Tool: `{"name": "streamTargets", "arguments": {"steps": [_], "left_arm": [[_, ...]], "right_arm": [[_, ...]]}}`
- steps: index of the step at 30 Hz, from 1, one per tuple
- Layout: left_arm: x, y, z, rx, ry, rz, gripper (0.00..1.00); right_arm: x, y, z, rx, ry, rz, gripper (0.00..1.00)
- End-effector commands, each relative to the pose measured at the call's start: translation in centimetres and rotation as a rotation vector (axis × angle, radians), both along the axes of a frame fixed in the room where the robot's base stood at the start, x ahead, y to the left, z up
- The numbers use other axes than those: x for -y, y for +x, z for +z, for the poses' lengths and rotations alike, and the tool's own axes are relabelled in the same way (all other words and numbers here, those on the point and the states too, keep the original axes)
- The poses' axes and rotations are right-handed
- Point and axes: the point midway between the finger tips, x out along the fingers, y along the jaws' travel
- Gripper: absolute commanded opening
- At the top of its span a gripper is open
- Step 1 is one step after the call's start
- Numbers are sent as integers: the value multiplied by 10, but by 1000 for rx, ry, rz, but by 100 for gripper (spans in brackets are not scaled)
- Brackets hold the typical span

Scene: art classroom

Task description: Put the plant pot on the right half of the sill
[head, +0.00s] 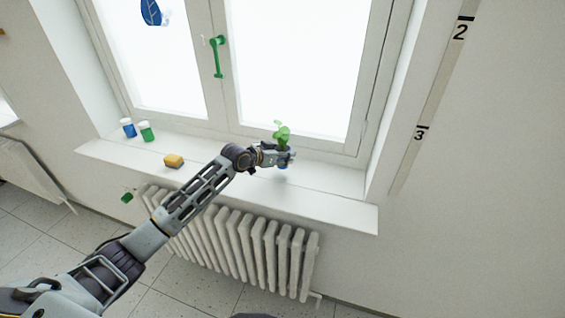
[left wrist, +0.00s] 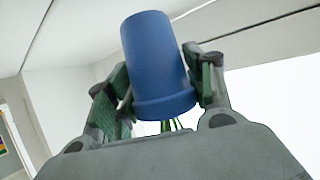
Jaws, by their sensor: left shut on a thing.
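The plant pot (left wrist: 156,62) is blue and sits between the two fingers of my left gripper (left wrist: 160,85), which is shut on it. In the head view the left gripper (head: 283,157) is over the right half of the white sill (head: 330,184). The green plant (head: 282,133) rises above the gripper, and a little of the blue pot (head: 283,165) shows below it. I cannot tell whether the pot touches the sill. In the wrist view the pot's base faces up in the picture and green stems show below its rim. My right gripper is not in view.
A yellow-brown sponge (head: 174,161), a green jar (head: 147,131) and a blue jar (head: 128,128) stand on the sill's left half. The window with a green handle (head: 217,57) is behind. A radiator (head: 245,243) is below. The sill's right end is clear.

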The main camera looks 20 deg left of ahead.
Motion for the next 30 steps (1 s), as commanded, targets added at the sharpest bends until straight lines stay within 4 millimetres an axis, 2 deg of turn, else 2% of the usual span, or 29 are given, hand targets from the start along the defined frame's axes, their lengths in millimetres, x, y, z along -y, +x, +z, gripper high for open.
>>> {"name": "streamTargets", "arguments": {"steps": [8,19,30], "left_arm": [[0,0,-1,2,-1,0,19],[0,0,-33,2,-1,1,19],[0,0,-36,3,-1,1,19]], "right_arm": [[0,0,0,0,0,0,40],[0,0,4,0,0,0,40],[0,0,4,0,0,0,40]]}}
